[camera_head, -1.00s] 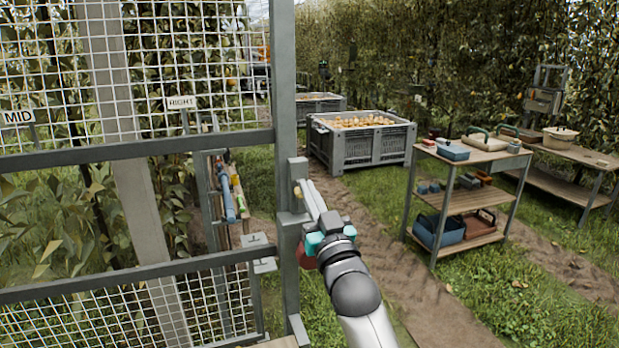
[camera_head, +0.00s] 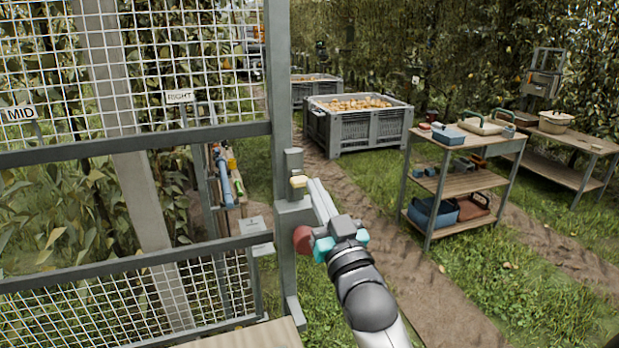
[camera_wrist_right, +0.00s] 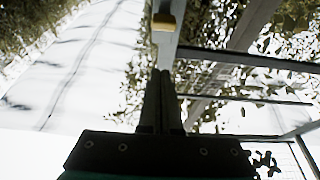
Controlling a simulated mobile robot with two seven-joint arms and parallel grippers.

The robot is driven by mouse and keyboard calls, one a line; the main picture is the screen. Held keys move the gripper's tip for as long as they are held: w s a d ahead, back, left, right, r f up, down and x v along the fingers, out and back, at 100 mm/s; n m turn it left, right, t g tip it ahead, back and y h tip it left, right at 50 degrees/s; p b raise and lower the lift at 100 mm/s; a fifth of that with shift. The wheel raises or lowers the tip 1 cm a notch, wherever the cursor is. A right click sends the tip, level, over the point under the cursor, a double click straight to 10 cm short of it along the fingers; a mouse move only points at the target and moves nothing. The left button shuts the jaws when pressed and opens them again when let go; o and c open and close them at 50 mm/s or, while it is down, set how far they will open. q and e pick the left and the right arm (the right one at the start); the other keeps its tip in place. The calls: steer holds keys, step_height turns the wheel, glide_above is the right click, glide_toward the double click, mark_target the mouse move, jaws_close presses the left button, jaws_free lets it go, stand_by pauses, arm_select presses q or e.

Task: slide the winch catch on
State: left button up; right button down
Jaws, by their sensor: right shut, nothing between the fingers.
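A small cream-yellow catch (camera_head: 298,181) sits on the grey bracket of the upright steel post (camera_head: 278,80). A dark red round part (camera_head: 303,240) shows lower down, beside my right gripper; whether it belongs to the winch I cannot tell. My right gripper (camera_head: 315,184) is shut and empty, its fingertips just right of the catch, seemingly apart from it. In the right wrist view the yellow catch (camera_wrist_right: 163,22) lies beyond the tips of the shut fingers (camera_wrist_right: 160,74). My left gripper is not in view.
Mesh panels with grey rails (camera_head: 130,144) fill the left. A crate of pears (camera_head: 360,132) stands behind. A wooden shelf table (camera_head: 465,182) with tubs stands at the right. Grass and a dirt track lie between.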

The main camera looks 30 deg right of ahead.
steer(key=shift+v, duration=1.5)
